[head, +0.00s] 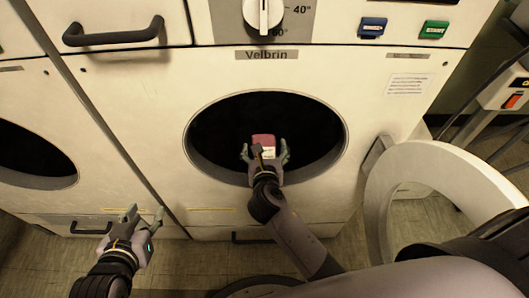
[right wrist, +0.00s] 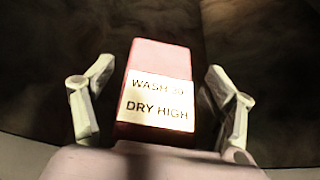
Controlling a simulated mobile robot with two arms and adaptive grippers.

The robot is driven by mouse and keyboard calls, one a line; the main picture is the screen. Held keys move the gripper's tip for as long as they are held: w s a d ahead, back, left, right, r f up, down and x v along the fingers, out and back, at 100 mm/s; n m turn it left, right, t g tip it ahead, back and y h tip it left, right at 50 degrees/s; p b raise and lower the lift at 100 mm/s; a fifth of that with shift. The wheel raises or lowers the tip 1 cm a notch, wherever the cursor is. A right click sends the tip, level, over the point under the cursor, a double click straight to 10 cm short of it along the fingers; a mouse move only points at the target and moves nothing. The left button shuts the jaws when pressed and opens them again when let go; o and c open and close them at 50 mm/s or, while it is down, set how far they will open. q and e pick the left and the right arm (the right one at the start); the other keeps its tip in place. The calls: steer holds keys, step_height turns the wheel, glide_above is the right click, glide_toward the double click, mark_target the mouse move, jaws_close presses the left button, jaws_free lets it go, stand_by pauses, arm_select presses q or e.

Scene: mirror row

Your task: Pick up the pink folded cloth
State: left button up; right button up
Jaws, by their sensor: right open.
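The pink folded cloth (head: 264,139) lies inside the dark drum opening of the washing machine (head: 165,135). In the right wrist view the cloth (right wrist: 158,57) carries a white label reading "WASH" and "DRY HIGH". My right gripper (head: 266,152) is in the machine's opening, with its fingers apart on either side of the cloth. In the right wrist view the right gripper (right wrist: 160,110) shows gaps between both fingers and the cloth. My left gripper (head: 143,213) is open and empty, low in front of the machine, left of the opening.
The round door (head: 395,190) of the machine stands swung open on the right, close to my right arm. The opening's rim (head: 205,168) surrounds my right gripper. Another machine with a dark opening (head: 30,155) stands on the left. Tiled floor (head: 180,262) shows below.

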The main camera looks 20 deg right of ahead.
steer(key=shift+c, duration=0.3)
steer(key=c, duration=1.2)
steer(key=shift+r, duration=0.1)
